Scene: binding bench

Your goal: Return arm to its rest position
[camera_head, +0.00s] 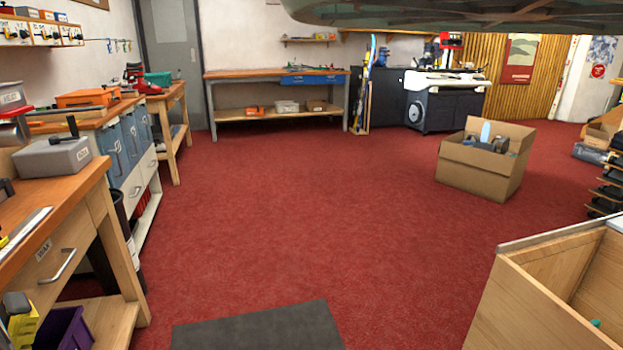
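My gripper and arm are not in view, so I cannot see their pose or whether the gripper holds anything. The wooden workbench (70,205) stands along the left side. On it a grey box (52,158) with a dark handle on top sits near the front edge. A red and grey device at the left picture edge is cut off, and I cannot tell what it is.
Red carpet lies open in the middle, with a dark mat (258,328) in front. A cardboard box (484,160) stands at right, and a wooden bin (540,300) at lower right. A long bench (277,76) stands at the back. A greenish shape overhangs the top right.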

